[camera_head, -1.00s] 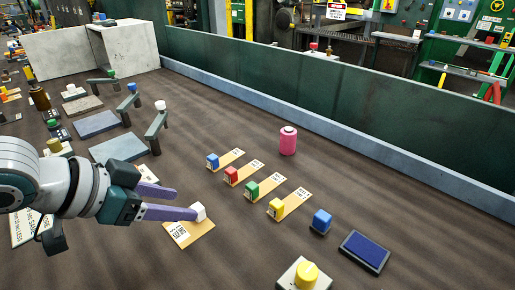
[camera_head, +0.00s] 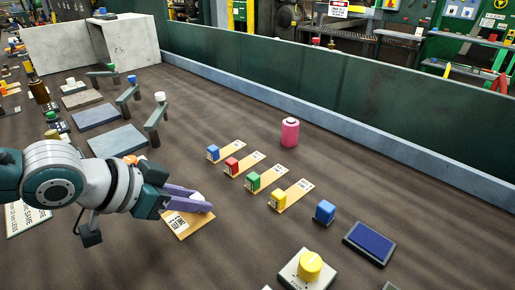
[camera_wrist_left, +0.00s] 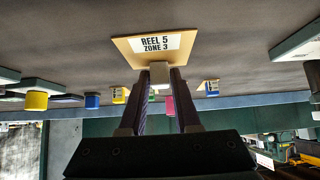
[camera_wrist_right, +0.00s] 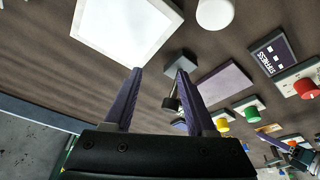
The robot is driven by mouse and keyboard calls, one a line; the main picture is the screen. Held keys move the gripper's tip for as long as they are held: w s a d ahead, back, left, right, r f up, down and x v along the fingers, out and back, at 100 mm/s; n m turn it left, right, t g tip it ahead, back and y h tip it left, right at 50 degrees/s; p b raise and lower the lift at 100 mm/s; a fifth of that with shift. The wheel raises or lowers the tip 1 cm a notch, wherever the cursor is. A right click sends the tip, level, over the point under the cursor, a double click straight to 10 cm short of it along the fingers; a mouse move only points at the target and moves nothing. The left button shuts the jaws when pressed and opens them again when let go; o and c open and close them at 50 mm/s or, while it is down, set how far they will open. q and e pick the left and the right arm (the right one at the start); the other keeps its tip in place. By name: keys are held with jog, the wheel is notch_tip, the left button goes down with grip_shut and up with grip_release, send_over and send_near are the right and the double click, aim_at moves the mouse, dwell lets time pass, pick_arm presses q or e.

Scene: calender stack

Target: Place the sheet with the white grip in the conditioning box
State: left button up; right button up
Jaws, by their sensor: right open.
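The sheet with the white grip is a tan card (camera_head: 184,225) with a printed label, lying on the dark table in the head view. In the left wrist view its label reads REEL 5 ZONE 3 (camera_wrist_left: 155,42). Its white grip (camera_wrist_left: 160,74) sits between my left fingertips, mostly hidden by them in the head view. My left gripper (camera_head: 208,201) is closed against both sides of the grip. My right gripper (camera_wrist_right: 160,72) is open and empty in the right wrist view. A pale grey open box (camera_head: 130,42) stands at the back left, possibly the conditioning box.
Tan sheets with blue (camera_head: 212,152), red (camera_head: 231,164), green (camera_head: 253,180) and yellow (camera_head: 278,198) grips lie to the right. A pink cylinder (camera_head: 289,132) stands behind them. Grey slabs with post-and-bar stands (camera_head: 157,122) lie between gripper and box. A green wall (camera_head: 330,95) bounds the table.

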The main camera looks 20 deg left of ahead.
pick_arm(q)
grip_shut()
jog(key=shift+r, duration=0.1)
